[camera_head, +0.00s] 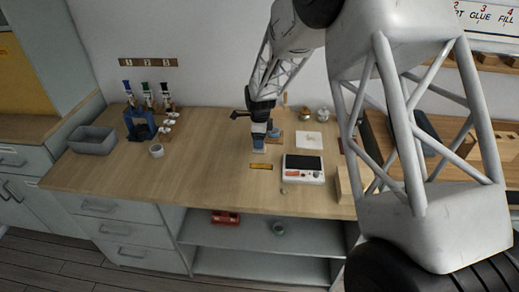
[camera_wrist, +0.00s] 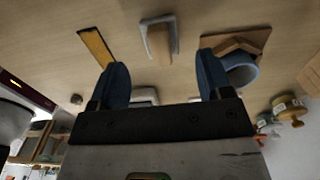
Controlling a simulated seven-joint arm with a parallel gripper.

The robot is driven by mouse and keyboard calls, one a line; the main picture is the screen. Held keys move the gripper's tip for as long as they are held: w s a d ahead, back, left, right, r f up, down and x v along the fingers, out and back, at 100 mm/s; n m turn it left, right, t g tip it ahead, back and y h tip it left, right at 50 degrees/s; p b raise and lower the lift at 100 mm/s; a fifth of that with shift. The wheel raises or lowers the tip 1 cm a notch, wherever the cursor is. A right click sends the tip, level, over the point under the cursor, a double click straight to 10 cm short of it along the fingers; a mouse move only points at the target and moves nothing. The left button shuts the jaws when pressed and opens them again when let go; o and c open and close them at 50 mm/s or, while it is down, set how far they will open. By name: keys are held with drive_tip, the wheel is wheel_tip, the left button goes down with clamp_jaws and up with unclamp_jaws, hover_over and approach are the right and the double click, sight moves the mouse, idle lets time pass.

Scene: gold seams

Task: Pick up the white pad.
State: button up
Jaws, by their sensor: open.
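In the wrist view, a small pale block with a brownish grip (camera_wrist: 160,40) lies on the table ahead of the fingers; its light edge suggests the white pad, but I cannot be certain. In the head view my gripper and arm mostly hide that spot. A flat white square (camera_head: 309,140) also lies on the table to the right of the gripper. My gripper (camera_head: 258,147) points down low over the table; its two blue fingers, also in the wrist view (camera_wrist: 160,85), are apart with nothing held between them.
A yellow strip (camera_head: 261,166) lies in front of the gripper. A blue cup (camera_wrist: 240,70) on a wooden stand (camera_wrist: 235,42) is close on the far side. A white device with a dark plate (camera_head: 303,168) stands to the right.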

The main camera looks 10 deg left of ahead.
drive_tip(key=shift+f, duration=2.15)
drive_tip(key=c, duration=1.1)
drive_tip(key=shift+r, duration=0.75)
wheel_tip(320, 180, up, 2)
drive_tip(key=shift+w+r, duration=0.1)
drive_tip(key=s+d, duration=0.1)
drive_tip(key=s, duration=0.4)
drive_tip(key=s+d+r, duration=0.1)
drive_tip(key=s+d, duration=0.1)
drive_tip(key=s, duration=0.3)
drive_tip(key=s+d, duration=0.2)
drive_tip(key=s, duration=0.3)
drive_tip(key=shift+s+r, duration=0.1)
drive_tip(key=shift+r, duration=0.05)
